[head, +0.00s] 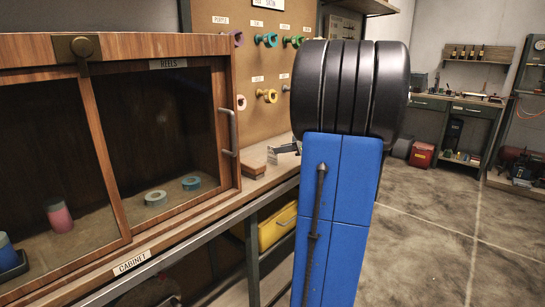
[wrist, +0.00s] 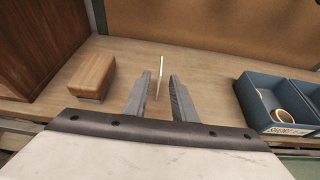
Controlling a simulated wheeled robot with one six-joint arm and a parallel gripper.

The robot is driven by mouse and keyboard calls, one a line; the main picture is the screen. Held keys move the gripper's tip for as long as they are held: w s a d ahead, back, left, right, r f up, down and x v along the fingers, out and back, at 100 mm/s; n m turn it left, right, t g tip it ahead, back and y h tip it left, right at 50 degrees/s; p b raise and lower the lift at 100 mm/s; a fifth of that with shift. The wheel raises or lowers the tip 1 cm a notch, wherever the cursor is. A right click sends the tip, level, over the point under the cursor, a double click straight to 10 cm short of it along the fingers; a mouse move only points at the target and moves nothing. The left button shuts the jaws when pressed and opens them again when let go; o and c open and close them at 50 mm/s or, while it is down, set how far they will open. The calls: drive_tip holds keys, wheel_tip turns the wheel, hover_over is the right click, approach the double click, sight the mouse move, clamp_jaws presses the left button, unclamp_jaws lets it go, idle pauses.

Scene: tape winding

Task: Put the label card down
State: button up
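The label card (wrist: 160,78) is a thin pale card, seen nearly edge-on and upright between the two fingers in the wrist view. My gripper (wrist: 159,88) is open, with a visible gap on each side of the card. In the head view the card (head: 272,155) shows as a small white piece over the bench, beside my gripper (head: 284,150). I cannot tell whether its lower edge touches the bench top.
A wooden block (wrist: 88,76) lies left of my gripper. Blue bins (wrist: 272,103), one with a ring inside, stand to the right. A glass-fronted cabinet (head: 130,45) fills the left of the head view. A pegboard (wrist: 215,25) rises behind the bench.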

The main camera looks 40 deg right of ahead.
sight(272, 148)
drive_tip(key=shift+r+x, duration=0.15)
drive_tip(key=shift+x, duration=1.4)
drive_tip(key=shift+r+x, duration=0.2)
drive_tip(key=shift+x, duration=1.3)
drive_tip(key=shift+w, duration=0.15)
drive_tip(key=shift+c, duration=0.3)
clamp_jaws()
